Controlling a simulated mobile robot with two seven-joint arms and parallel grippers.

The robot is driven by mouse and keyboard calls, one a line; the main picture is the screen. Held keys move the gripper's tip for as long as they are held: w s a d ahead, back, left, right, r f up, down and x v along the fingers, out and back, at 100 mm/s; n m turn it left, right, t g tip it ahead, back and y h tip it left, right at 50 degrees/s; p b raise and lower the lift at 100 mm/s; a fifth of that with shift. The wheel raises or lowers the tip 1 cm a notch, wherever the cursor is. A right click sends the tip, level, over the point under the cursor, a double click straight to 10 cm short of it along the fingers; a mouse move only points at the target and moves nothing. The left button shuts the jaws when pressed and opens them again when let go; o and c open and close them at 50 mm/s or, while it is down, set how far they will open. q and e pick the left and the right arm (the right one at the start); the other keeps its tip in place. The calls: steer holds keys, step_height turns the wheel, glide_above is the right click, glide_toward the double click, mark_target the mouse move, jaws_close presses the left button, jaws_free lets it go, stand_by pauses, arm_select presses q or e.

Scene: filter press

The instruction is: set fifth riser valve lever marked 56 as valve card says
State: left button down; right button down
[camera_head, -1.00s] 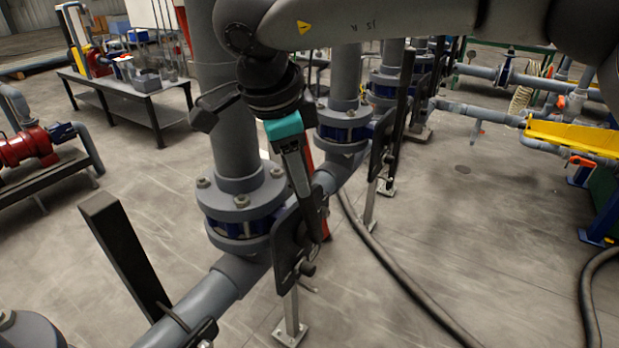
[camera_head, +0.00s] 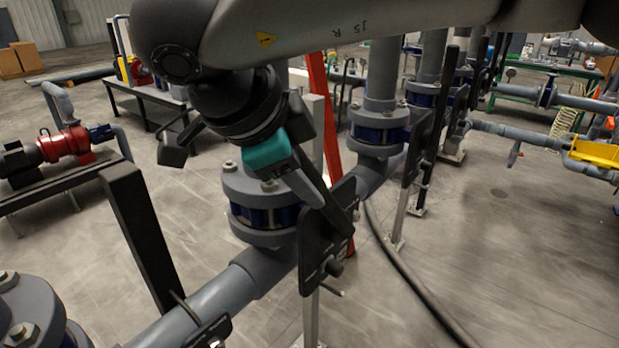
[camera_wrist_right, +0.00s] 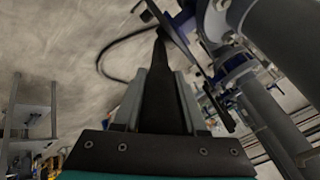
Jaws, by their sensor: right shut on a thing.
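My right gripper (camera_head: 310,185) comes down from above and is shut on a black valve lever (camera_head: 340,218). In the right wrist view the lever (camera_wrist_right: 160,85) lies between the two fingers (camera_wrist_right: 160,105). In the head view it slants from upper left down to a black notched plate (camera_head: 322,262). The plate stands beside a valve with a blue body (camera_head: 262,216) between grey flanges on the pipe. The gripper hides the lever's upper part, and I cannot read a number on it. I see no valve card. My left gripper is not in view.
A nearer black lever (camera_head: 140,235) stands tilted at the left. Further valves with near-upright black levers (camera_head: 437,120) stand behind along the pipe. A dark hose (camera_head: 405,270) lies on open floor to the right.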

steer(key=shift+s+a+f, duration=0.1)
steer(key=shift+s+f, duration=0.05)
steer(key=c, duration=0.5)
jaws_free()
steer(key=v, duration=1.5)
steer(key=shift+r+p, duration=0.25)
steer(key=shift+p, duration=0.05)
